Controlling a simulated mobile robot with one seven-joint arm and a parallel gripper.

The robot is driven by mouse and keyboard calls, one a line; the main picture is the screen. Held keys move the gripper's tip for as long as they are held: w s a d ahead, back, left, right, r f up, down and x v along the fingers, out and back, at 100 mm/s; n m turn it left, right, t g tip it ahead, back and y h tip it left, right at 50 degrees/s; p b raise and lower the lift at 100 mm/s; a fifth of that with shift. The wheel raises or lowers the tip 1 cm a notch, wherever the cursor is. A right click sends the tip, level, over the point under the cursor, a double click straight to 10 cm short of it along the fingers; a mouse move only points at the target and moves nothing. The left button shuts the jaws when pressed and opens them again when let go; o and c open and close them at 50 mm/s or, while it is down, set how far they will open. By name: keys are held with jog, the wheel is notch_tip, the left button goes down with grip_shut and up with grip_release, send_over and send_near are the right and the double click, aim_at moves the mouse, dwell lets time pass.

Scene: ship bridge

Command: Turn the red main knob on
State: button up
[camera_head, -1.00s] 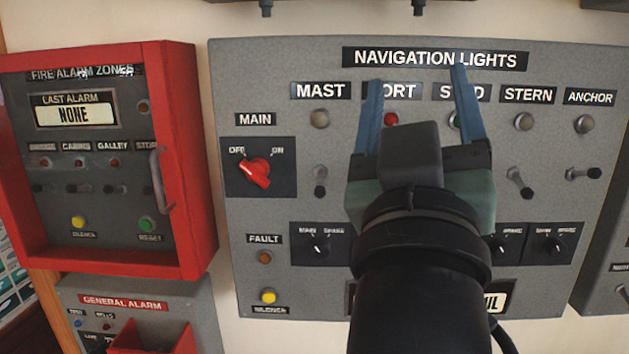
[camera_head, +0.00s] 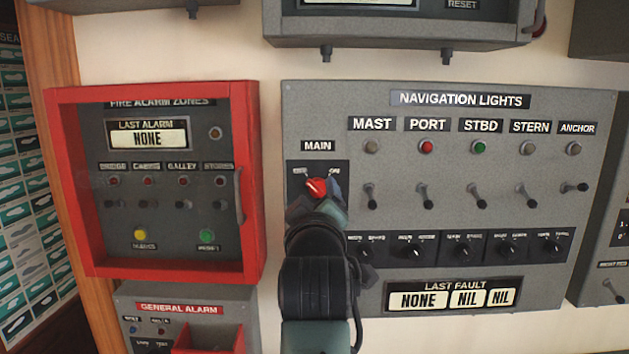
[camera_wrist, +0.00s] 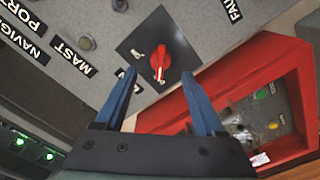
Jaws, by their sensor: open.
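The red main knob (camera_head: 316,187) sits on a dark square plate under the MAIN label, at the left of the navigation lights panel. It slants from upper left to lower right, its upper end toward the OFF mark. In the wrist view the knob (camera_wrist: 165,54) is whole, and its pale-tipped end points at the OFF side. My gripper (camera_head: 316,207) is in front of the knob's plate and hides its lower part in the head view. In the wrist view my open gripper (camera_wrist: 159,80) has its two blue fingers apart, with the knob beyond and between their tips. No contact with the knob shows.
The red-framed fire alarm box (camera_head: 253,180) stands out close to the left of the knob. Toggle switches (camera_head: 371,197) and small dark selector knobs (camera_head: 411,249) lie to the right. A grey box (camera_head: 400,30) hangs above the panel.

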aim_at(316, 190)
jog(key=shift+w+p, duration=0.85)
jog(key=shift+w, duration=1.65)
grip_shut()
